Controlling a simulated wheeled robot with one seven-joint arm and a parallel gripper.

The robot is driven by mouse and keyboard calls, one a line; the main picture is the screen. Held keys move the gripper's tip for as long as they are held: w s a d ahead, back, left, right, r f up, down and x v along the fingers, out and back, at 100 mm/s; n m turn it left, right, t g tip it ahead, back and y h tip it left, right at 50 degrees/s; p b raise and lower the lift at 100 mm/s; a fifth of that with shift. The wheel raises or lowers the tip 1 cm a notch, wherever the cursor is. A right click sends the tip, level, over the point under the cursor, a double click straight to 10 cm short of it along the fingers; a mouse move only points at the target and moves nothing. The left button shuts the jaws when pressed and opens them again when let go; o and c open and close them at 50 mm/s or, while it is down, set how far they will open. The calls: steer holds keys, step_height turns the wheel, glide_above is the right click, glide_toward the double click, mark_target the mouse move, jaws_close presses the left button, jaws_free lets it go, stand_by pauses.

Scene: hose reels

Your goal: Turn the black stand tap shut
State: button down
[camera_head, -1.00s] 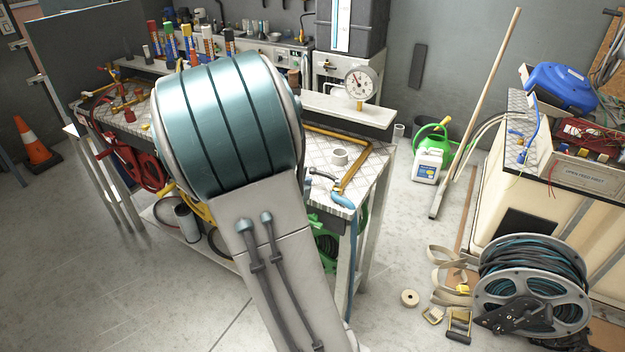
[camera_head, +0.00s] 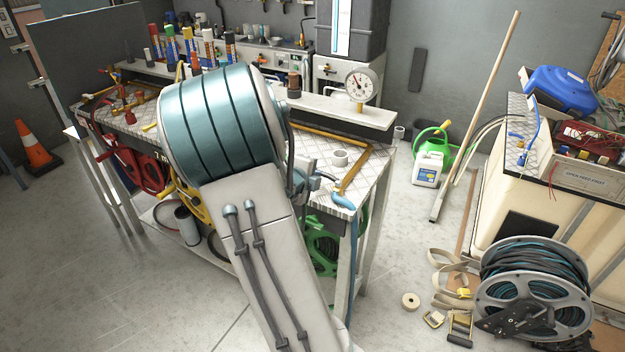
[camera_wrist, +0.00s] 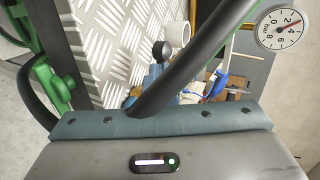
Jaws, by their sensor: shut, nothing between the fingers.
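The black stand tap (camera_head: 326,177) stands near the front right of the chequer-plate bench top, partly hidden by my gripper in the head view. In the wrist view a black round knob (camera_wrist: 160,49) shows beside a white ring; it looks like part of the tap. My gripper (camera_head: 307,180) is low over the bench edge, close beside the tap on its left. It is shut with nothing held. I cannot tell whether it touches the tap. In the wrist view a dark bar crosses in front and hides much of that area.
A white ring (camera_head: 340,159) and a brass pipe (camera_head: 352,170) with a light-blue end lie right of the tap. A pressure gauge (camera_head: 361,86) stands behind on a shelf (camera_head: 350,117). A green reel (camera_head: 321,243) hangs below the bench edge. Floor to the right holds straps.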

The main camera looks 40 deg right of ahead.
stand_by(0.3)
steer(key=f+p+v, duration=0.1)
steer(key=p+v, duration=0.2)
steer(key=v, duration=1.1)
steer(key=shift+w+a, duration=0.25)
steer(key=shift+a, duration=0.1)
